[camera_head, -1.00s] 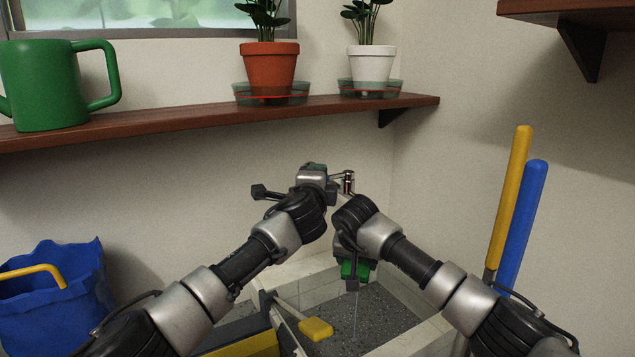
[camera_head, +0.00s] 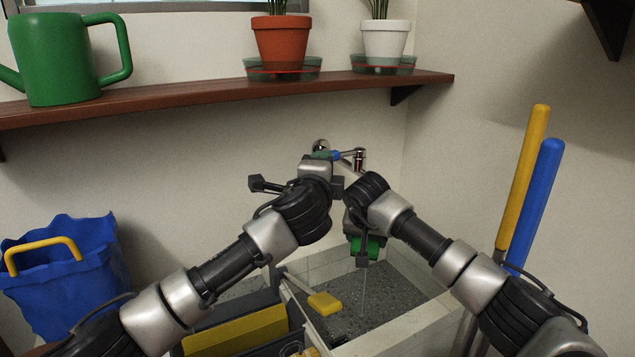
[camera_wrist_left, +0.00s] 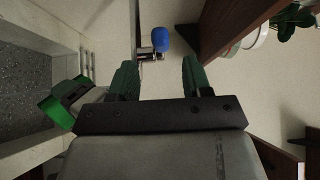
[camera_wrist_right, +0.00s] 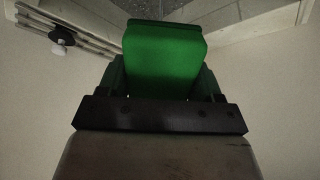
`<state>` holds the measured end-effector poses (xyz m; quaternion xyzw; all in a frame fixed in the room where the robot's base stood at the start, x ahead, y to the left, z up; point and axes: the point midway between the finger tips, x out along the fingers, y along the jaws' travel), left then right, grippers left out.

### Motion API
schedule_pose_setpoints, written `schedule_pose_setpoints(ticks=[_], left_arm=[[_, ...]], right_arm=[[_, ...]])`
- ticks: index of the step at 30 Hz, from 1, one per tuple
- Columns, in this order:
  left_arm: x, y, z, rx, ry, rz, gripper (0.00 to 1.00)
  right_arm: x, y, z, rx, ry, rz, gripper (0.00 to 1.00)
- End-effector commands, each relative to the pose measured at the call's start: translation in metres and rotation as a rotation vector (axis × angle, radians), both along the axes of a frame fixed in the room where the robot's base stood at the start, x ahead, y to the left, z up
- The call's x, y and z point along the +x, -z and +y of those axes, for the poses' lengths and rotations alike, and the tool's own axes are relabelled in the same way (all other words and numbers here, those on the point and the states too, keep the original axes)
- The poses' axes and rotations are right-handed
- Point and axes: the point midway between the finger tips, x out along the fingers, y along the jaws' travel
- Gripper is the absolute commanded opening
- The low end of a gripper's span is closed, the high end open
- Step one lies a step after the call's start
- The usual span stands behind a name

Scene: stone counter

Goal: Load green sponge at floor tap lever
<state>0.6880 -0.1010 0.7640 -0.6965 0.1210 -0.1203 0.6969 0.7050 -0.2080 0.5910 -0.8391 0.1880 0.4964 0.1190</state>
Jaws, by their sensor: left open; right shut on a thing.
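The green sponge (camera_wrist_right: 165,52) is held between the fingers of my right gripper (camera_wrist_right: 163,82). In the head view the sponge (camera_head: 368,247) hangs above the stone basin (camera_head: 418,316), partly hidden by the gripper. A thin pale vertical line shows below it in the basin; I cannot tell if it is water. The tap (camera_head: 358,158) is on the back wall. Its lever has a blue end (camera_wrist_left: 176,38), seen ahead of my left gripper (camera_wrist_left: 160,78). The left gripper is open and empty, with the blue end beyond its fingertips, apart from them.
A yellow-headed tool (camera_head: 324,303) lies in the basin near a dark box with a yellow panel (camera_head: 237,335). A wooden shelf (camera_head: 200,99) with a green can (camera_head: 65,62) and pots runs above. A blue bag (camera_head: 68,275) stands left; yellow and blue handles (camera_head: 536,205) lean right.

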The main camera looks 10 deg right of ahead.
Motion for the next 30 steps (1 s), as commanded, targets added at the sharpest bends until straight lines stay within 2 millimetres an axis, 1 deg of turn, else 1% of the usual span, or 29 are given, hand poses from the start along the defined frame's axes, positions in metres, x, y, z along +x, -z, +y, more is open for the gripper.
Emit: schedule_pose_setpoints(ticks=[1, 6, 12, 16, 26, 30], left_arm=[[-0.007, 0.001, 0.003, -0.002, 0.002, 0.001, 0.49], [-0.029, 0.001, 0.010, -0.002, 0.001, 0.001, 0.49], [-0.044, 0.001, 0.016, -0.001, 0.001, 0.000, 0.49], [-0.048, 0.001, 0.017, -0.001, 0.000, 0.001, 0.49], [-0.048, 0.000, 0.017, 0.000, 0.004, -0.002, 0.49], [-0.043, -0.003, 0.017, 0.010, 0.066, -0.030, 0.49]], right_arm=[[0.000, 0.000, 0.000, 0.000, 0.000, 0.000, 0.46], [0.000, 0.000, 0.000, 0.000, 0.000, 0.000, 0.46], [0.000, 0.000, 0.000, 0.000, 0.000, 0.000, 0.46], [0.000, 0.000, 0.000, 0.000, 0.000, 0.000, 0.46], [0.000, 0.000, 0.000, 0.000, 0.000, 0.000, 0.46], [0.000, 0.000, 0.000, 0.000, 0.000, 0.000, 0.46]])
